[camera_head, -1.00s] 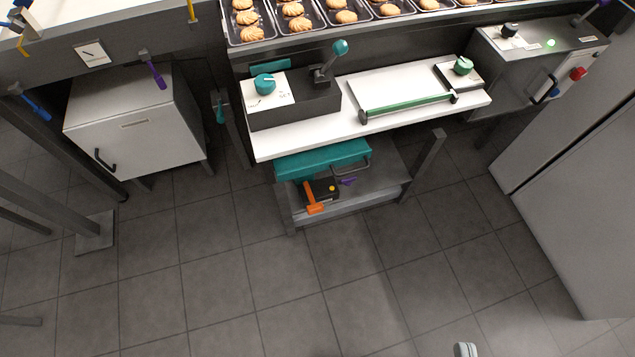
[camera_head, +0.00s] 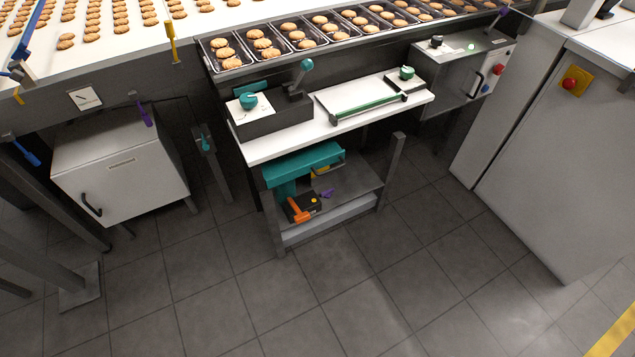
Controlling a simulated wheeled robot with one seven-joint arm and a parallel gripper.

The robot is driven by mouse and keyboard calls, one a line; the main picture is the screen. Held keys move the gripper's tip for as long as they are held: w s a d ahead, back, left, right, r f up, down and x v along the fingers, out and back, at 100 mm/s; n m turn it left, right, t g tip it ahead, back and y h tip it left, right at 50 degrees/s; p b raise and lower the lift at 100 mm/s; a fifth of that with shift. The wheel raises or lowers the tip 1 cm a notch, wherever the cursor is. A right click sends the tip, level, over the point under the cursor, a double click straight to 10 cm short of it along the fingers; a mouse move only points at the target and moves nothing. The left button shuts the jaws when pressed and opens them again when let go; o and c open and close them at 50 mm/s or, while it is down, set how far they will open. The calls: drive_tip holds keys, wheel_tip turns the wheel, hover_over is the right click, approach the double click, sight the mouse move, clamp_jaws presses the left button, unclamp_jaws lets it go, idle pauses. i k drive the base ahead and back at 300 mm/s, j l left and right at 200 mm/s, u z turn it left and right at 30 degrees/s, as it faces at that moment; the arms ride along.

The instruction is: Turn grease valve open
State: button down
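No part is labelled as the grease valve, so I cannot tell which one it is. Several coloured handles could be valves: an orange lever (camera_head: 300,214) on a dark block on the bench's lower shelf, a purple lever (camera_head: 326,193) beside it, and a teal handle (camera_head: 205,141) on a small post left of the bench. A purple handle (camera_head: 144,116) and a yellow handle (camera_head: 171,43) are on the conveyor's side, and a blue handle (camera_head: 27,152) is at the far left. My gripper is not in view.
The white-topped bench (camera_head: 262,152) stands at centre under a row of biscuit trays. A grey cabinet (camera_head: 130,180) stands left, a tall grey cabinet (camera_head: 560,170) with a red button (camera_head: 570,84) right. The tiled floor (camera_head: 330,300) in front is clear.

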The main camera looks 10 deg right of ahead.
sight(327, 193)
drive_tip(key=i+l, duration=0.35)
drive_tip(key=i, duration=0.2)
drive_tip(key=i+l, duration=0.35)
drive_tip(key=i, duration=0.2)
drive_tip(key=i+l, duration=0.4)
drive_tip(key=i, duration=0.15)
